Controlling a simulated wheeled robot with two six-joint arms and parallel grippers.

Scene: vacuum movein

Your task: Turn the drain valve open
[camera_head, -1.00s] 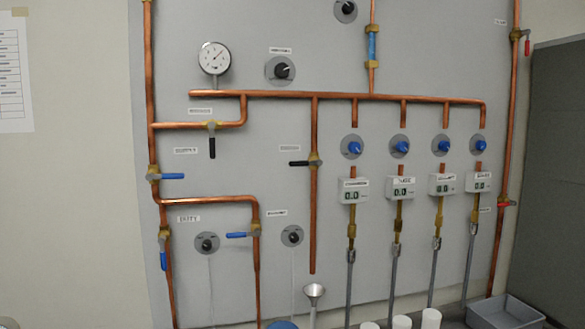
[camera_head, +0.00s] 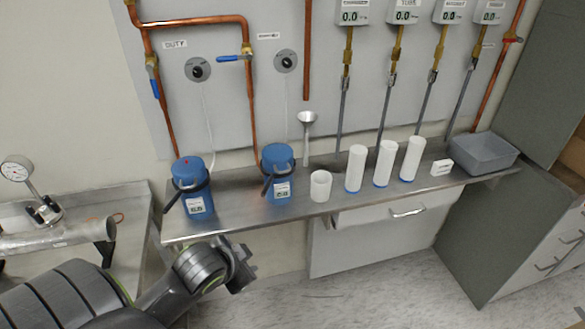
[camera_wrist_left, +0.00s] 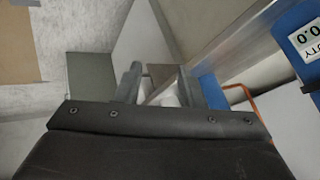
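No valve that I can identify as the drain valve shows now. An open-ended copper pipe (camera_head: 307,60) hangs above a funnel (camera_head: 307,118); any valve higher on it is out of view. Two blue-handled valves show: one lever (camera_head: 234,57) lies about level and the other (camera_head: 155,88) points down. My left gripper (camera_head: 243,271) is in front of and below the shelf edge, far from the valves. In the left wrist view its fingers (camera_wrist_left: 160,82) stand apart, with nothing seen held. My right gripper is not in view.
A steel shelf (camera_head: 235,221) holds two blue canisters (camera_head: 192,184) (camera_head: 278,170), a white cup (camera_head: 320,186), several white cylinders (camera_head: 385,163) and a grey bin (camera_head: 485,152). A side table (camera_head: 130,210) with a gauge (camera_head: 16,170) stands at left. Cabinets (camera_head: 525,255) stand at right.

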